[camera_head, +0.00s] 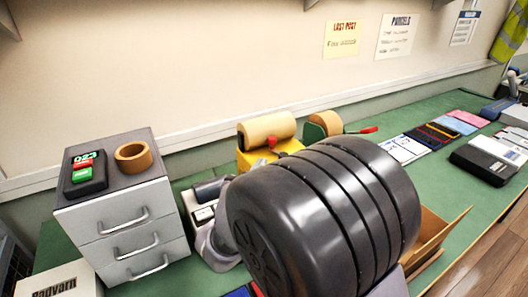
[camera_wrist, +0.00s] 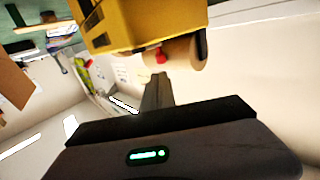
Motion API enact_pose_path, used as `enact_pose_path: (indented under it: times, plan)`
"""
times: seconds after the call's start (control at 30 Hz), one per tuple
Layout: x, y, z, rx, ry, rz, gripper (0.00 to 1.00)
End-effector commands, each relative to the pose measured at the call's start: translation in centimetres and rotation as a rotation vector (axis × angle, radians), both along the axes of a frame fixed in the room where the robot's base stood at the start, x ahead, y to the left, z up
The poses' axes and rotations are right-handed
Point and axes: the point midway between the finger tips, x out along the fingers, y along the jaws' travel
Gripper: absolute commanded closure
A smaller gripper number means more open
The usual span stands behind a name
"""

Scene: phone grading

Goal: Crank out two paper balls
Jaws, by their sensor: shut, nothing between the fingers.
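A yellow machine (camera_head: 270,152) with a tan roll (camera_head: 266,130) on top stands at the back of the green bench, partly hidden by my arm. A red knob (camera_head: 272,141) shows at its front. A red handle (camera_head: 369,130) sticks out to the right, beside a second tan roll (camera_head: 328,122). In the wrist view the yellow body (camera_wrist: 150,25) fills the top, with a red knob (camera_wrist: 161,56) below it. My gripper (camera_wrist: 157,80) is shut and empty, close to the machine; contact cannot be told. In the head view my arm hides it. I see no paper balls.
A grey drawer unit (camera_head: 122,215) with a tape roll (camera_head: 134,156) and a counter showing 023 (camera_head: 85,172) stands at left. An open cardboard box (camera_head: 432,235) is partly hidden right of my arm. Flat parcels and a scale (camera_head: 490,158) lie further right.

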Motion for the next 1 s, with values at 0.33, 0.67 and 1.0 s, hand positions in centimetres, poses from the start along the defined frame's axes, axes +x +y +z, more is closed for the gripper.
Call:
enact_pose_path:
  times: [0.33, 0.67, 1.0]
  plan:
    - [7.1, -1.4, -0.6, 0.001, -0.002, -0.001, 1.00]
    - [9.4, -1.7, -0.5, 0.000, -0.001, 0.002, 1.00]
    - [9.6, -1.4, -0.4, -0.001, -0.001, -0.012, 1.00]
